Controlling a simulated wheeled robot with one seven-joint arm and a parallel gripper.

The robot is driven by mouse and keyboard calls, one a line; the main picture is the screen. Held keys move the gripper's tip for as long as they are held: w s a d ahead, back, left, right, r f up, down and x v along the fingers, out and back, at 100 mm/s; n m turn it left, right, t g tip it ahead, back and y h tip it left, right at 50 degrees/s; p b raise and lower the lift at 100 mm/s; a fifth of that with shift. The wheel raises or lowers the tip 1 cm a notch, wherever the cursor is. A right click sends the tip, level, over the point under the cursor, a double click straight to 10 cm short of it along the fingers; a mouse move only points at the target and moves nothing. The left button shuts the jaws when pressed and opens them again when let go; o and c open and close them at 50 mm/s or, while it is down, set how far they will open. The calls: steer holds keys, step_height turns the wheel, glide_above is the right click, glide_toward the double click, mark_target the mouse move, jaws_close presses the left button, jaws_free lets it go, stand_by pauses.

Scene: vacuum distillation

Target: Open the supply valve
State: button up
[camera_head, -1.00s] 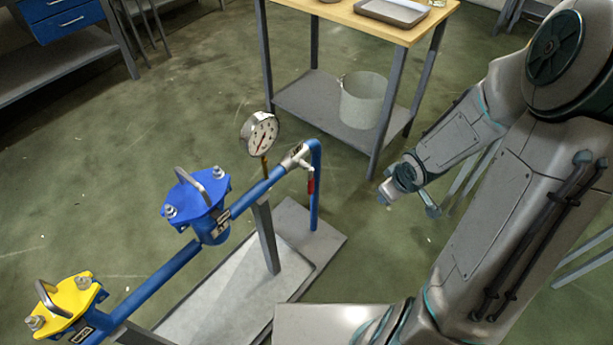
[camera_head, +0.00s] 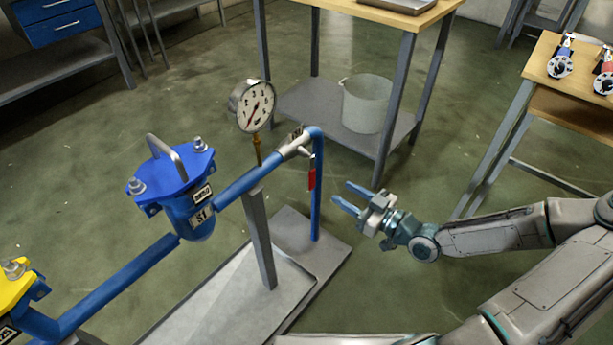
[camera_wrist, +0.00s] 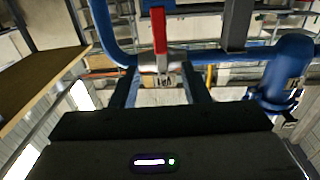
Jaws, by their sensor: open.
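The supply valve (camera_head: 297,148) is a silver fitting in the blue pipe near its bend, with a red lever handle (camera_head: 312,173) hanging down beside the vertical pipe. In the wrist view the red handle (camera_wrist: 159,30) and the silver valve body (camera_wrist: 162,60) lie ahead, between the fingers in the picture. My gripper (camera_head: 350,198) is open and empty, to the right of the valve and a little below it, its fingers pointing left toward the pipe. The head view shows a gap between the fingertips and the handle.
A pressure gauge (camera_head: 252,105) stands on the pipe left of the valve. A blue filter housing (camera_head: 190,205) and a yellow one (camera_head: 18,295) sit farther along. A wooden-topped table with a bucket (camera_head: 367,103) on its shelf stands behind. Another table (camera_head: 560,100) stands at right.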

mark_target(314, 175)
steer(key=b+x, duration=0.3)
steer(key=x, duration=1)
steer(key=shift+w+a+b, duration=0.1)
steer(key=shift+a+b, duration=0.1)
steer(key=shift+b, duration=0.15)
steer(key=shift+d, duration=0.1)
jaws_close()
